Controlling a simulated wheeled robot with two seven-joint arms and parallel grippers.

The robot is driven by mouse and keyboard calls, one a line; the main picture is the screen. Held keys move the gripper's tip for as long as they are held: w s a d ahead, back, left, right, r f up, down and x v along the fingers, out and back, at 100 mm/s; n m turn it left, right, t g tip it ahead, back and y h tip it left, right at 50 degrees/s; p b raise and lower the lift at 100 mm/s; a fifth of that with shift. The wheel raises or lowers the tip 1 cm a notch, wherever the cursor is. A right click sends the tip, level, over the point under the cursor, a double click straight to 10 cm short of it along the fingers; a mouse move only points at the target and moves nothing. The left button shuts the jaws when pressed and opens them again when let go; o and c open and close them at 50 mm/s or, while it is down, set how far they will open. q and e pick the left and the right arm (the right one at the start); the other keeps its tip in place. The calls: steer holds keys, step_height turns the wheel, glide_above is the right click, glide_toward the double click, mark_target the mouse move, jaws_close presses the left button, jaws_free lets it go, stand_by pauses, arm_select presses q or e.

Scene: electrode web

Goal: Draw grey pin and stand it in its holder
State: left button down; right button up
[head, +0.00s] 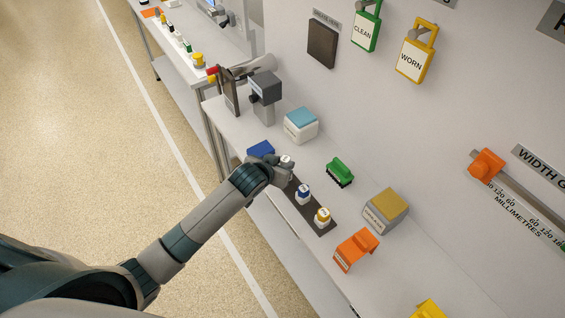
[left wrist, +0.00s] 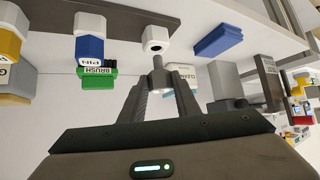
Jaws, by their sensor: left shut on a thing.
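My left gripper (head: 284,168) is over the far end of the dark strip (head: 312,208) on the bench. Most of the pin is hidden by the fingertips. A white six-sided holder (left wrist: 155,37) is right beside the fingertips; I cannot tell whether the pin is inside it. The blue pin (head: 303,192) and the yellow pin (head: 322,214) stand in white holders along the strip. My right gripper is not in view.
A blue block (head: 260,149) lies beyond the gripper. A green brush (head: 339,172), a white box with a blue top (head: 301,125), a grey box with a yellowish top (head: 385,210) and an orange block (head: 356,249) stand on the bench. A grey device (head: 265,88) is farther back.

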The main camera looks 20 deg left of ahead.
arm_select(q)
steer(key=shift+p, duration=0.45)
stand_by(0.7)
steer(key=shift+f+b, duration=1.05)
steer(key=shift+f, duration=1)
stand_by(0.4)
steer(key=c, duration=1.3)
jaws_free()
steer(key=shift+o, duration=0.2)
steer(key=shift+s, duration=0.1)
steer(key=b+v, duration=0.3)
steer(key=v, duration=1.4)
steer(key=shift+s+b, duration=0.2)
steer(key=shift+b, duration=0.1)
